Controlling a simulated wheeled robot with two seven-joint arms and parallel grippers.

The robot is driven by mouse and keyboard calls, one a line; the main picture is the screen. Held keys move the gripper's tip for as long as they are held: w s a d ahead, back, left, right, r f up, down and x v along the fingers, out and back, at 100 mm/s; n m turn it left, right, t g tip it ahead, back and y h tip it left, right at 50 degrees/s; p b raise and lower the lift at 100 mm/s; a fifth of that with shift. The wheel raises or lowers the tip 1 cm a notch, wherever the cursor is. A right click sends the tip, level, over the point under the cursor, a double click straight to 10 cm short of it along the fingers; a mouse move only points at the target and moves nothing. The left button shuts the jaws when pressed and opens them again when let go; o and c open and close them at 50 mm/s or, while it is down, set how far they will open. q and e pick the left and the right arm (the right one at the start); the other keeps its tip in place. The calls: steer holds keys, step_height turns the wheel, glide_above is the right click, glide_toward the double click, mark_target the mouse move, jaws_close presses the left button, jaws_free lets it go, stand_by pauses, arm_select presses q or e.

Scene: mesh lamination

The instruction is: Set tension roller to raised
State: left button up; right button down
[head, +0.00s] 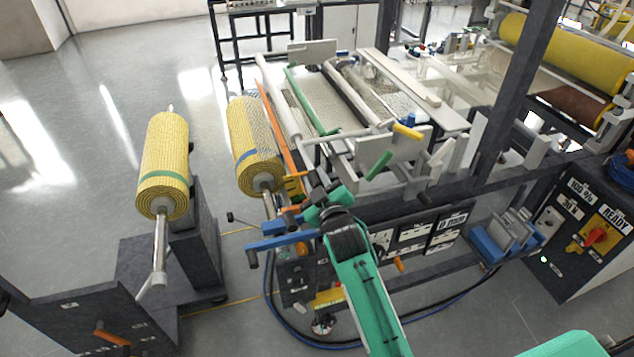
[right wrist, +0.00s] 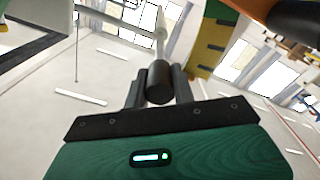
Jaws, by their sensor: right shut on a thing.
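My right gripper (head: 314,192) is at the near-left end of the laminating machine, beside the yellow part (head: 293,186) near the wound roll. In the right wrist view, my right gripper (right wrist: 158,88) is shut on a black cylindrical knob (right wrist: 160,82), with a finger on each side. A pale rod (right wrist: 161,32) shows just beyond the knob. In the head view the gripper hides the knob. Long orange (head: 277,120) and green (head: 305,102) bars run along the machine's left side. I cannot tell which roller is the tension roller. My left gripper is not in view.
Yellow mesh rolls stand at left (head: 163,160) and beside the machine (head: 250,140). Blue levers (head: 283,242) project left just below my right gripper. A dark control cabinet (head: 570,255) stands at right. Open floor lies at the upper left.

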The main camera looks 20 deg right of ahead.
steer(key=shift+r, duration=0.15)
steer(key=c, duration=1.5)
jaws_free()
steer(key=shift+o, duration=0.2)
steer(key=shift+s+f, duration=0.1)
steer(key=shift+f, duration=0.15)
steer(key=s+b, duration=0.4)
steer(key=s, duration=0.9)
steer(key=shift+s+d, duration=0.3)
steer(key=shift+s, duration=0.05)
